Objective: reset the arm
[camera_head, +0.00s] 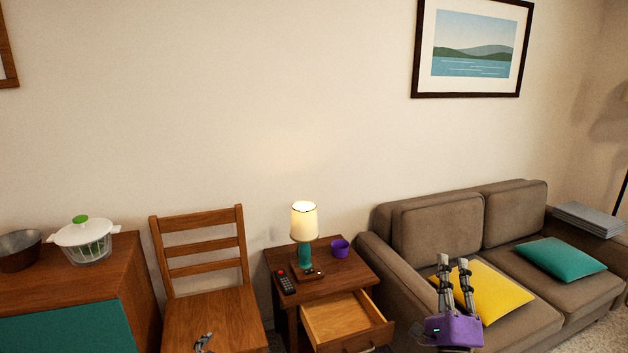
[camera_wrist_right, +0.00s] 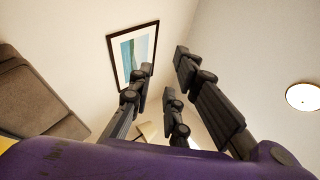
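My right gripper (camera_head: 454,268) is purple with grey fingers. It points up in front of the brown sofa, with the yellow cushion behind it. Its fingers stand apart with nothing between them. In the right wrist view the dark fingers (camera_wrist_right: 164,75) are also spread and empty, facing the wall and ceiling. Only a small tip of my left gripper (camera_head: 204,342) shows at the bottom edge, in front of the wooden chair. The rest of it is out of frame, so its opening cannot be told.
A side table (camera_head: 286,258) carries a lit lamp (camera_head: 304,222), a purple cup (camera_head: 340,248) and a remote (camera_head: 286,284). Its drawer (camera_head: 346,318) is pulled open and looks empty. A chair (camera_head: 222,305), a cabinet (camera_head: 120,262) and the sofa (camera_head: 436,222) stand along the wall.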

